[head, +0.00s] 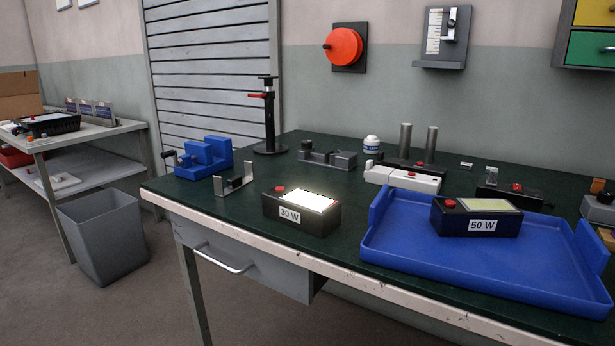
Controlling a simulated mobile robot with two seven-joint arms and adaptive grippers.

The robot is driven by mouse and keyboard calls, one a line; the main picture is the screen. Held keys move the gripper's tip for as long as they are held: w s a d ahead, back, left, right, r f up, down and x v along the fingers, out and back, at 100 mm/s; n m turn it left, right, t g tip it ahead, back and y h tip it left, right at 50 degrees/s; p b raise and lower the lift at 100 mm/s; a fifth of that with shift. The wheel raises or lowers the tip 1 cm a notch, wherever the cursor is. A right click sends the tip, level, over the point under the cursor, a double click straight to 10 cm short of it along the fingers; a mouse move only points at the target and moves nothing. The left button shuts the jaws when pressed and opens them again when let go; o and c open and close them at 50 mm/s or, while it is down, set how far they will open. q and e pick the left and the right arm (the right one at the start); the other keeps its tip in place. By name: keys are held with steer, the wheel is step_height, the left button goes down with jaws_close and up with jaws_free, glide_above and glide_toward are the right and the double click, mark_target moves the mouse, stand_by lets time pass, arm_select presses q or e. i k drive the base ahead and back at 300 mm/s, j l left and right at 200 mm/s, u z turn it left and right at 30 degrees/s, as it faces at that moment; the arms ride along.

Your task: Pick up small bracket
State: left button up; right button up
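A small U-shaped metal bracket (234,183) stands on the dark green bench top, near its left front edge. It has two upright ends and a low strip between them. It sits between the blue vise-like block (205,158) and the black 30 W floodlight housing (301,211). The housing has a red button and a lit panel. A second black housing, marked 50 W (476,217), sits in the blue tray (400,258). Neither of my grippers shows in the head view.
A black stand with a red lever (269,120) rises behind the bracket. A grey fixture (328,158), a white device (402,177) and two grey posts (431,141) stand farther back. A grey bin (104,237) is on the floor at left. The bench has a drawer (245,262).

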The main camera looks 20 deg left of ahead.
mark_target(236, 183)
steer(key=i+j+z, duration=0.15)
steer(key=j+z, duration=0.2)
steer(key=j, duration=0.15)
steer(key=j+z, duration=0.4)
steer(key=i+j, duration=0.05)
steer(key=j, duration=0.05)
